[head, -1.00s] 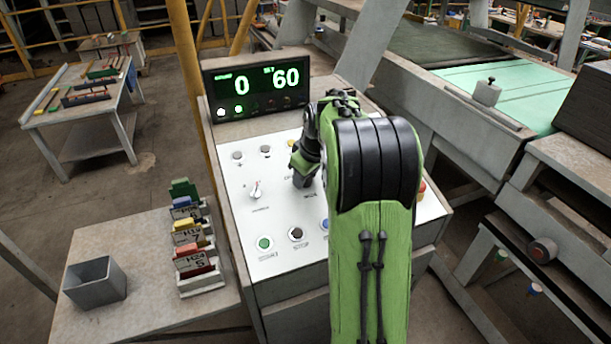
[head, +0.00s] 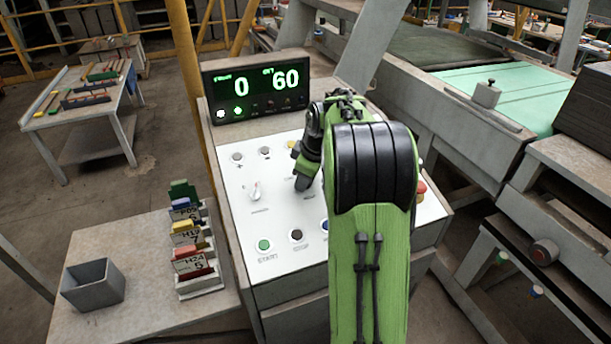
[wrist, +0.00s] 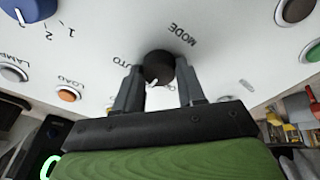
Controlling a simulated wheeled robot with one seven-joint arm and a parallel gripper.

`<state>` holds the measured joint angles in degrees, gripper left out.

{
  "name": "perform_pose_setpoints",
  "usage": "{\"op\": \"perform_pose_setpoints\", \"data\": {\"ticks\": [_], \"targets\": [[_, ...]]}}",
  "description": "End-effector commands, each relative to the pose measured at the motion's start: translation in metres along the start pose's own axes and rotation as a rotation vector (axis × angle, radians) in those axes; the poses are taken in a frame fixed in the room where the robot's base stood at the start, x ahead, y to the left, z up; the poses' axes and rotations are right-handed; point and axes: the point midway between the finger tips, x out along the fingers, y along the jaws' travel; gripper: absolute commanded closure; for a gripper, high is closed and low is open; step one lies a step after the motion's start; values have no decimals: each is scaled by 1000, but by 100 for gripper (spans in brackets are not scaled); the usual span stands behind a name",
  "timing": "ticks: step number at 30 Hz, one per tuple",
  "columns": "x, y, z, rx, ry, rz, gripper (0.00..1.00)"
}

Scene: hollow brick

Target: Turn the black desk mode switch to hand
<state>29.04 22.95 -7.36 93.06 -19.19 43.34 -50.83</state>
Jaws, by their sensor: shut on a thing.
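The black desk mode switch (wrist: 158,68) is a round knob on the white panel, with the word MODE beside it and AUTO partly readable at its side in the wrist view. My gripper (wrist: 160,82) has one finger on each side of the knob and is shut on it. In the head view my gripper (head: 303,182) reaches down to the panel, and my green arm and black wrist hide the switch. The fingers cover part of the lettering around the knob, so I cannot tell clearly which position it points to.
The sloped white control panel (head: 240,212) carries a white-handled selector (head: 255,190), a green start button (head: 264,245) and a black stop button (head: 296,235). A display (head: 257,90) behind it reads 0 and 60. An orange load button (wrist: 68,95) shows in the wrist view.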

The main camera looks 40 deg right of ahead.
Motion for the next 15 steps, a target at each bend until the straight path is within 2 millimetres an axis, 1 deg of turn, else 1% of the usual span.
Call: {"op": "perform_pose_setpoints", "data": {"ticks": [3,4,8,9,15], "targets": [[-1,1,0,1,1,3,91],[-1,1,0,1,1,3,59],[-1,1,0,1,1,2,39],[0,0,0,2,1,2,36],[0,0,0,2,0,1,36]]}}
